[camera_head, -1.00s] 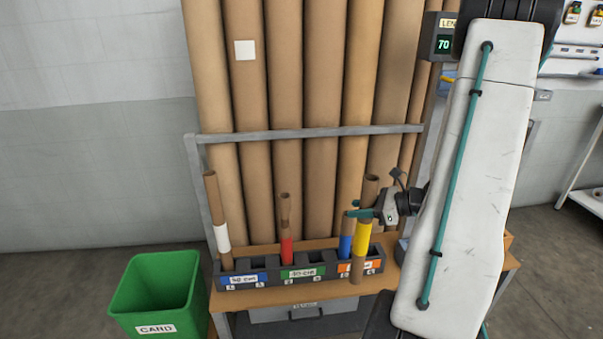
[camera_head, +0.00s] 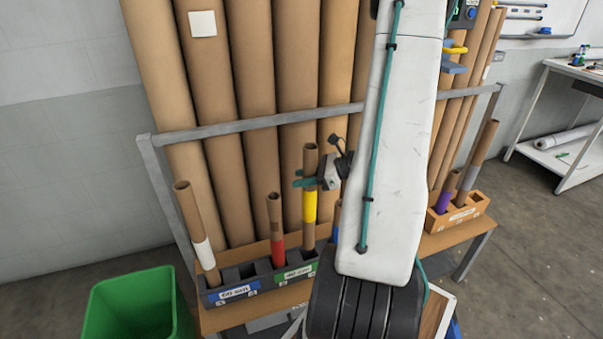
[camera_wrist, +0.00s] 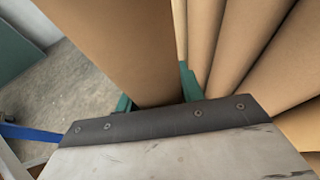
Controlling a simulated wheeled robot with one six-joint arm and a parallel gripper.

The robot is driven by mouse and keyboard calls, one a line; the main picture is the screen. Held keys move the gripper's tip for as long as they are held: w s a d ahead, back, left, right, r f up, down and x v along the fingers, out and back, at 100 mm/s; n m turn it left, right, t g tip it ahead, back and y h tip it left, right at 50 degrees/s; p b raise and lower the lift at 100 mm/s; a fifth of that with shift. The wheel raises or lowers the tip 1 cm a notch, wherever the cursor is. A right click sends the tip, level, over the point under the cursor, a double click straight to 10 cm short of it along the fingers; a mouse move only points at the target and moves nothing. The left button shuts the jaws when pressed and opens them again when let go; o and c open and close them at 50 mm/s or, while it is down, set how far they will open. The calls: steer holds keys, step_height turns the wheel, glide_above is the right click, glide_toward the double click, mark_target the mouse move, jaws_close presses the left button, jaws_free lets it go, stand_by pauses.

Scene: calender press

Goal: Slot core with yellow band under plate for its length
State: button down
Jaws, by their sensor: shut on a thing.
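My gripper (camera_head: 304,179) is shut on the core with the yellow band (camera_head: 310,207), a brown cardboard tube held upright. In the wrist view its brown wall (camera_wrist: 120,50) stands between the teal fingers. Its lower end is over the right slot behind the green plate (camera_head: 296,273), which appears to read 40 cm; I cannot tell whether it has entered the slot. The dark slotted rack (camera_head: 267,266) also carries a blue plate (camera_head: 236,293) at the left. The orange plate is hidden behind my arm.
The core with a red band (camera_head: 277,240) stands just left of the held core. A white-banded core (camera_head: 198,230) leans in the leftmost slot. Tall tubes (camera_head: 255,100) stand behind a grey rail (camera_head: 230,127). A green bin (camera_head: 130,310) is front left; an orange holder (camera_head: 460,212) is at right.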

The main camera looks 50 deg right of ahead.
steer(key=shift+f, duration=6.6)
steer(key=c, duration=0.8)
jaws_free()
glide_toward(304, 211)
steer(key=w+f, duration=0.2)
steer(key=w, duration=0.1)
steer(key=shift+d+f, duration=0.15)
steer(key=shift+f, duration=0.1)
